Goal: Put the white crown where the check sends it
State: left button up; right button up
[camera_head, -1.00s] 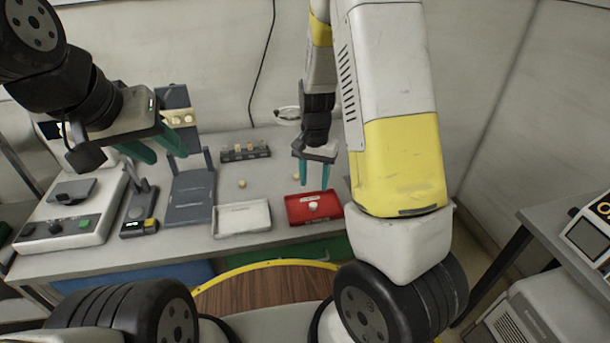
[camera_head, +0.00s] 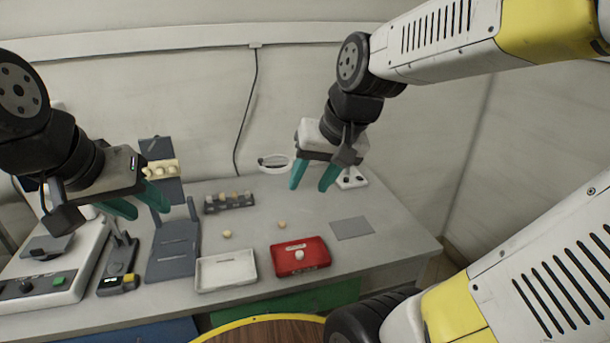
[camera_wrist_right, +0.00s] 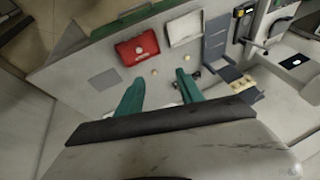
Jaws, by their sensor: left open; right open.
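A white crown (camera_head: 299,255) sits in the red tray (camera_head: 318,259) at the front of the table; the crown also shows in the right wrist view (camera_wrist_right: 139,50). The white tray (camera_head: 205,281) beside it is empty. My right gripper (camera_head: 313,188) is open and empty, raised above the back of the table. My left gripper (camera_head: 143,209) is open and empty, above the left part of the table. Two small tan pieces (camera_head: 282,225) (camera_head: 227,234) lie loose behind the trays. I cannot tell what they are.
A dark rack (camera_head: 230,205) with several pieces stands behind the trays.

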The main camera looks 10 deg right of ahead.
jog(key=shift+n+t, duration=0.7)
jog(key=s, duration=0.1)
jog(key=s+r, duration=0.1)
jog(key=s, duration=0.1)
jog(key=s+r, duration=0.1)
jog(key=shift+s+d+r, duration=0.1)
jog(key=shift+s+r, duration=0.05)
jog(key=shift+s, duration=0.25)
